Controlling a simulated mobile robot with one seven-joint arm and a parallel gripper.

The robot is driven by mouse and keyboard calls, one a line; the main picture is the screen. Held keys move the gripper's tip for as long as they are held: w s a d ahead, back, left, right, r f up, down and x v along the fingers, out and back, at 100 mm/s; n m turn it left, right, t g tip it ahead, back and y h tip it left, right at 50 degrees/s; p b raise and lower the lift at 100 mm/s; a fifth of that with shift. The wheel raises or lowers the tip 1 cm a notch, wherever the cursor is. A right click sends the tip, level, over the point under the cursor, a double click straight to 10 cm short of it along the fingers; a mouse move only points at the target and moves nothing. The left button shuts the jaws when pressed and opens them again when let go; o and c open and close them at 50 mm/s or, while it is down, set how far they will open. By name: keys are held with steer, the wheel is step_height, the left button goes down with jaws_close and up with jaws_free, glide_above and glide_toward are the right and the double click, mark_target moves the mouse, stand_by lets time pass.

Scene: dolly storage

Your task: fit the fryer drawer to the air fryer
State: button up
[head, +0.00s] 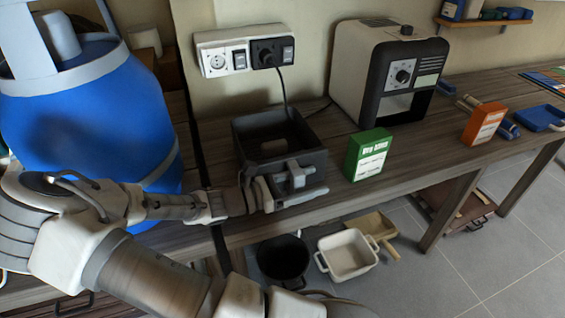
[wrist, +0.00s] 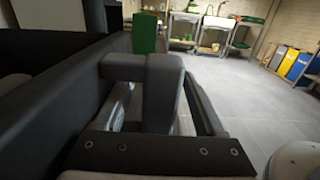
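The fryer drawer (head: 247,148), a dark open-topped box, sits on the wooden counter near its front edge, with its handle (head: 298,176) facing the front. The air fryer (head: 357,72), cream and black with a dial, stands farther back to the right, with an open bay in its lower front. My gripper (head: 290,190) is at the drawer handle. In the wrist view the handle (wrist: 160,95) lies between the fingers of my gripper (wrist: 163,108). I cannot tell whether both fingers press on it.
A green box (head: 368,156) stands between the drawer and the air fryer's front. An orange box (head: 483,124) stands farther right. A wall socket panel (head: 243,50) with a cable is behind the drawer.

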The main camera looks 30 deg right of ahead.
jaws_close()
stand_by(1.3)
